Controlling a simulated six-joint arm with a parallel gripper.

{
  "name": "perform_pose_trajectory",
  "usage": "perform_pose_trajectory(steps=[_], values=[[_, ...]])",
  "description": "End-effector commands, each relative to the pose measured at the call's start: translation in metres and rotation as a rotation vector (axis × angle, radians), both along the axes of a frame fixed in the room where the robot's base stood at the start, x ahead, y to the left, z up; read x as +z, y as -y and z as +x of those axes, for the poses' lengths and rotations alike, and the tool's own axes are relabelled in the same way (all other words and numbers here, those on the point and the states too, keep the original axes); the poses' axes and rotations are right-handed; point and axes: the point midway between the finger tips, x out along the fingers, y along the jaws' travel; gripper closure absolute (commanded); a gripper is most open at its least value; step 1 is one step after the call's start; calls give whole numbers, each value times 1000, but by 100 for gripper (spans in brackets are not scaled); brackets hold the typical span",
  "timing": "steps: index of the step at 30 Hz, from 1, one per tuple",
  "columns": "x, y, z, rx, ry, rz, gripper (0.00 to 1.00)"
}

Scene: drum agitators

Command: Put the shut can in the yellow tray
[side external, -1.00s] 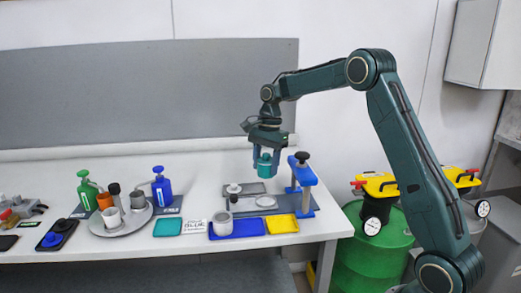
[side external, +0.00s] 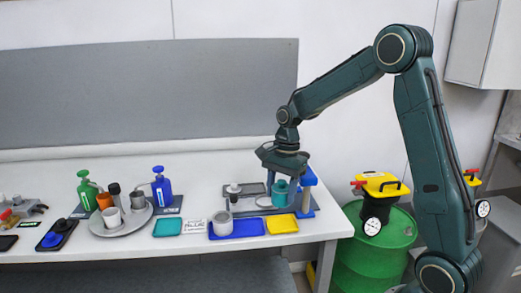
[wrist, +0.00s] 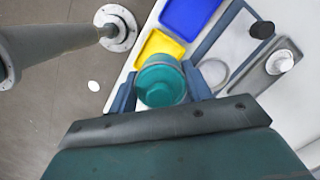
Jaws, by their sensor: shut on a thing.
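My gripper (side external: 283,192) is shut on a teal can (side external: 280,194). In the side external view it holds the can just above the yellow tray (side external: 282,224), towards the back of it. In the wrist view the can (wrist: 162,82) sits between the two blue fingers, and the yellow tray (wrist: 160,46) shows beyond it. The can looks upright. Whether its underside touches anything is hard to tell.
A blue tray (side external: 237,229) lies left of the yellow tray. A blue press stand (side external: 309,190) stands close behind and right of my gripper. A grey tray (side external: 252,188) with a pale piece lies behind. The table's front edge is near the yellow tray.

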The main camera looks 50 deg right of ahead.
Motion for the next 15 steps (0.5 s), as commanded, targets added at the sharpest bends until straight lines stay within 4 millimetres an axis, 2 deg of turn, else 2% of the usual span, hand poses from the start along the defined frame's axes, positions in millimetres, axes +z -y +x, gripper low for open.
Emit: perform_pose_trajectory(steps=[4, 15], values=[[-2, -3, -7, 1, 0, -3, 73], [-5, -3, -8, 1, -1, -3, 73]])
